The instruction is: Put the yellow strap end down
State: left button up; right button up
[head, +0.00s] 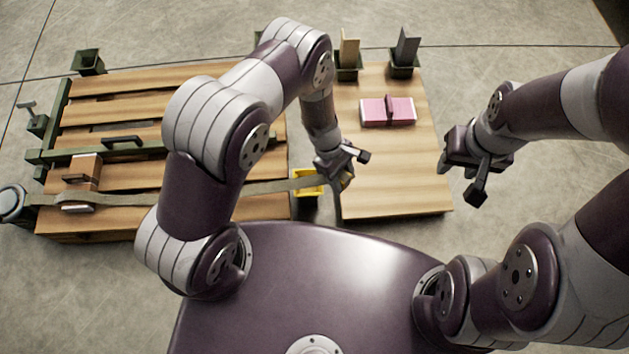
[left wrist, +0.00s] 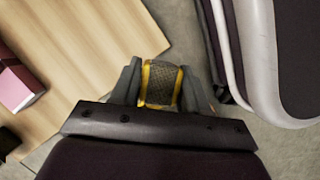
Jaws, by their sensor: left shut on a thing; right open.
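The yellow strap end (left wrist: 161,84) sits between the two fingers of my left gripper (left wrist: 165,88) in the left wrist view, and the gripper is shut on it. In the head view my left gripper (head: 342,166) is near the left edge of the right wooden table, and its own links partly hide the strap end. The grey-green strap (head: 262,188) runs from a reel (head: 13,203) at the far left across the slatted table to the gripper. A yellow holder (head: 308,182) shows just left of the gripper. My right gripper (head: 476,168) is open and empty, right of the table.
A pink box with a dark band (head: 374,112) lies on the right wooden table (head: 395,190). Two dark bins (head: 403,66) with upright pieces stand at its back. The slatted table (head: 100,112) carries a green bar and a brown block (head: 82,172). The right table's front is clear.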

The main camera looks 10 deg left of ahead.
pick_arm(q)
jog(key=a+f+b, duration=0.2)
jog(key=a+f, duration=0.1)
jog(key=w+a+f+b, duration=0.1)
jog(key=a+f+b, duration=0.2)
jog(key=f, duration=0.1)
jog(key=w+a+f+b, duration=0.1)
jog(key=a+f+b, duration=0.1)
jog(key=a+f, duration=0.1)
jog(key=shift+w+a+f, duration=0.2)
jog(key=shift+a, duration=0.15)
jog(key=shift+r, duration=0.15)
jog(key=shift+f+b, duration=0.45)
jog(key=shift+f, duration=0.05)
jog(key=shift+f, duration=0.1)
